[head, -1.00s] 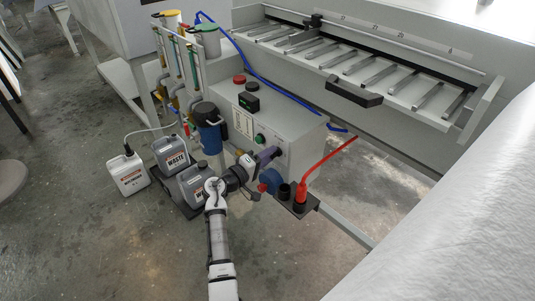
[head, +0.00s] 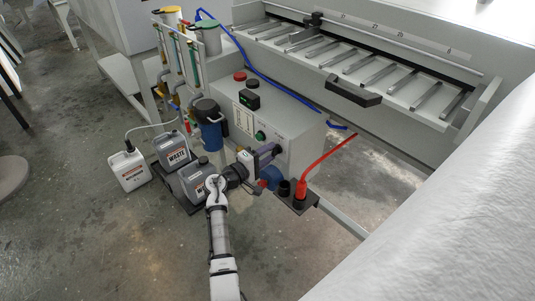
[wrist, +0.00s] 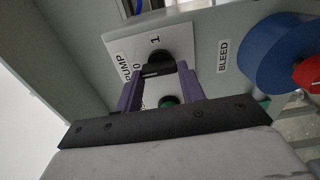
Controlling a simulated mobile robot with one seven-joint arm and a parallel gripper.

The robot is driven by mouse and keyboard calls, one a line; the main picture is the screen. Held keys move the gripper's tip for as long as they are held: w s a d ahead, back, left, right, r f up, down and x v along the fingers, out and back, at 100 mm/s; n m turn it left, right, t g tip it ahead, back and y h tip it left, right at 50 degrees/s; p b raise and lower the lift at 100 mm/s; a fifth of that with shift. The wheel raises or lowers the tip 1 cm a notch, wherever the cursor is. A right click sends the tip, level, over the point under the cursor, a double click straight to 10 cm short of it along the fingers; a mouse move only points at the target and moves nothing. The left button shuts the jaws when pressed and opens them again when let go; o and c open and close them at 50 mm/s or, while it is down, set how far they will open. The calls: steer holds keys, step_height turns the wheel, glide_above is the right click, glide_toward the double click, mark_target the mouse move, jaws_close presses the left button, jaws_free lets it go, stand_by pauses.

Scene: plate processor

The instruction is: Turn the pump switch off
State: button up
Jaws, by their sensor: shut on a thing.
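The pump switch is a black knob (wrist: 156,61) on a white plate (wrist: 120,47) marked PUMP, 0 and 1, seen in the wrist view. The purple fingers of my gripper (wrist: 158,72) stand on both sides of the knob and are shut on it. Which mark the knob points to cannot be made out. A green round button (wrist: 168,101) shows between the fingers, below the knob in the picture. In the head view my gripper (head: 268,154) is at the front panel of the grey control box (head: 300,137), and it hides the knob there.
A blue valve (wrist: 275,52) with a red centre, labelled BLEED, sits right of the switch. In the head view a red hose (head: 325,162) and black bracket (head: 297,202) are close on the right. Grey waste canisters (head: 172,150) and a blue filter (head: 211,132) stand left.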

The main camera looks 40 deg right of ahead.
steer(key=o, duration=1)
steer(key=a, duration=0.9)
steer(key=s+a+b, duration=0.1)
steer(key=a, duration=0.3)
steer(key=shift+a, duration=0.35)
steer(key=shift+r, duration=0.1)
